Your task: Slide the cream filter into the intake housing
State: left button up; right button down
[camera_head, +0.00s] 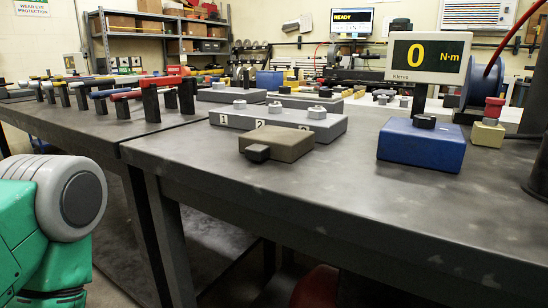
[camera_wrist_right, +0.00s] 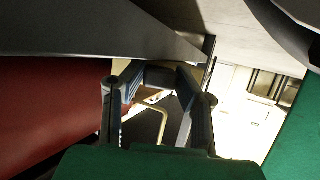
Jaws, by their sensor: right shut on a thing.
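My right gripper (camera_wrist_right: 160,76) shows in the right wrist view, its fingers closed on a small dark block (camera_wrist_right: 160,77). Small cream patches (camera_wrist_right: 119,66) show just behind the fingertips. I cannot tell whether they and the dark block are parts of the cream filter. Most of what lies beyond the fingertips is hidden. My right gripper is not in the head view, and neither is my left gripper. I cannot make out an intake housing in either view.
A grey bench (camera_head: 330,190) fills the head view. On it are a taupe block (camera_head: 285,143) with a dark knob, a numbered grey block (camera_head: 235,119), a blue block (camera_head: 421,146) and a torque display (camera_head: 429,57). A large red surface (camera_wrist_right: 50,110) fills the wrist view's left.

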jog(key=shift+r+p, duration=2.2)
jog(key=shift+r, duration=0.3)
